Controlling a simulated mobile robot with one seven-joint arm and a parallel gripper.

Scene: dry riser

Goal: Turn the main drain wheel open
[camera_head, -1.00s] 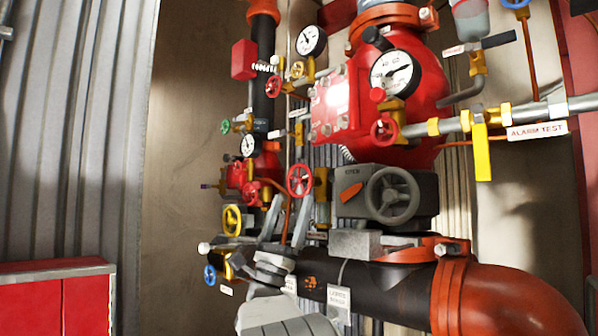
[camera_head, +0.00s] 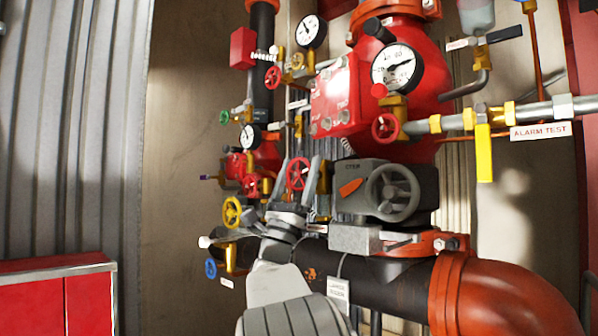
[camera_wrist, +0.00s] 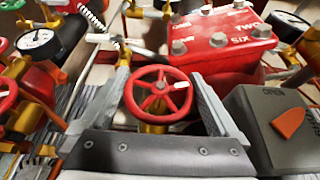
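A red handwheel (camera_head: 298,174) with spokes sits on a brass valve, left of the grey valve box; I take it as the main drain wheel, though no readable label confirms this. In the wrist view the red wheel (camera_wrist: 160,93) faces me, centred between my fingers. My gripper (camera_head: 300,162) is open, with one finger on each side of the wheel. In the wrist view my gripper (camera_wrist: 158,88) shows a gap between each finger and the rim. Whether the fingertips reach past the rim is hard to tell.
A grey valve box (camera_head: 380,190) with a grey handwheel stands close right. A red bolted cover (camera_head: 338,98) is above. A yellow wheel (camera_head: 232,212), a blue wheel (camera_head: 211,268) and gauges crowd the left. A black pipe (camera_head: 385,290) runs below.

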